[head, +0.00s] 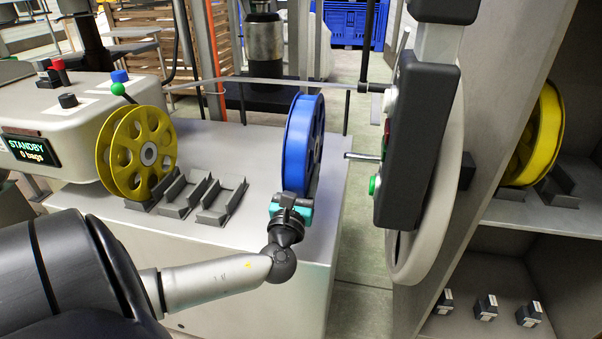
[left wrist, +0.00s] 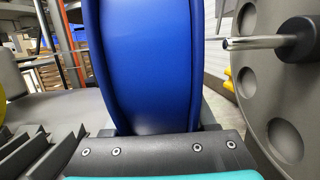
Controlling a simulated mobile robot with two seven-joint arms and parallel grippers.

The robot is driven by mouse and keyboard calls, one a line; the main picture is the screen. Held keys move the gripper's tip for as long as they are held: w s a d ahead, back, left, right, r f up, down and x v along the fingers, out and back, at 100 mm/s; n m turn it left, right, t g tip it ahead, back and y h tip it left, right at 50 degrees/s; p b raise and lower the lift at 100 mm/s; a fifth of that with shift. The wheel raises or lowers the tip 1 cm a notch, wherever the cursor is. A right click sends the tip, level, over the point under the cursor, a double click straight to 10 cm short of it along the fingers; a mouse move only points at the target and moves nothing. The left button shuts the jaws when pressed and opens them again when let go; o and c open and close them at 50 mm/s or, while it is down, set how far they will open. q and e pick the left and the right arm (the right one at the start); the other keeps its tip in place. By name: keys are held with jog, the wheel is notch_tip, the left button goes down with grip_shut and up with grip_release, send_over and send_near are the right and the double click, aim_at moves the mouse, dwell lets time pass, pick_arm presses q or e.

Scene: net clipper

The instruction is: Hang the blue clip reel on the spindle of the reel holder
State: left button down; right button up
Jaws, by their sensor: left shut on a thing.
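The blue clip reel (head: 297,140) stands upright, edge toward me, in the middle of the head view. My left gripper (head: 291,203) is shut on its lower rim. The reel fills the middle of the left wrist view (left wrist: 150,65), above the gripper's dark plate. A grey disc, the reel holder (head: 440,210), is to the right of the reel. A bare metal spindle (head: 362,156) points left from it toward the reel, with a gap between. The spindle also shows in the left wrist view (left wrist: 255,43). My right gripper is not in view.
Yellow reels (head: 140,150) stand in a dark cradle at the left of the grey cabinet top (head: 225,140), beside empty cradles (head: 222,200). A black control box (head: 418,140) with buttons is in front of the holder. Another yellow reel (head: 545,130) is on the right shelf.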

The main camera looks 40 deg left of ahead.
pick_arm(q)
jog(key=w+d+b, duration=0.3)
jog(key=w+d, duration=0.4)
jog(key=d, duration=0.5)
jog(key=shift+w+d+f, duration=0.2)
jog(key=shift+w+f, duration=0.1)
jog(key=shift+f, duration=0.05)
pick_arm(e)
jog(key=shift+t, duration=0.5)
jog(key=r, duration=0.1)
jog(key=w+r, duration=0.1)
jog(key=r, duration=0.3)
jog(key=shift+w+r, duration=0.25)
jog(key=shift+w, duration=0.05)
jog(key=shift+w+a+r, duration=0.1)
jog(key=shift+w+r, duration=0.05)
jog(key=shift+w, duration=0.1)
pick_arm(q)
jog(key=shift+c, duration=0.7)
grip_release()
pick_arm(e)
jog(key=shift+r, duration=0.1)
